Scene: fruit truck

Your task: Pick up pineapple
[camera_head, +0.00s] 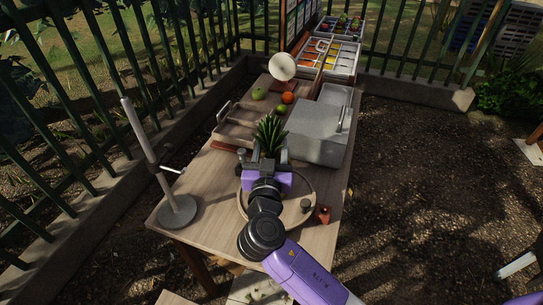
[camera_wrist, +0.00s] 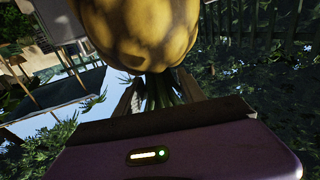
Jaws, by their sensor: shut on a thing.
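The pineapple (camera_head: 270,133) shows its green leaves just beyond my gripper (camera_head: 268,160) in the head view, above the wooden table. In the wrist view its yellow body (camera_wrist: 140,32) fills the top middle, and its leaf stem runs down between the fingers. My gripper (camera_wrist: 160,92) is shut on the pineapple at its leafy end. The gripper hides most of the fruit's body in the head view.
A round board (camera_head: 242,205) lies under my arm on the table. A grey box (camera_head: 315,135) stands right of the leaves. A pole on a round base (camera_head: 177,212) stands at left.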

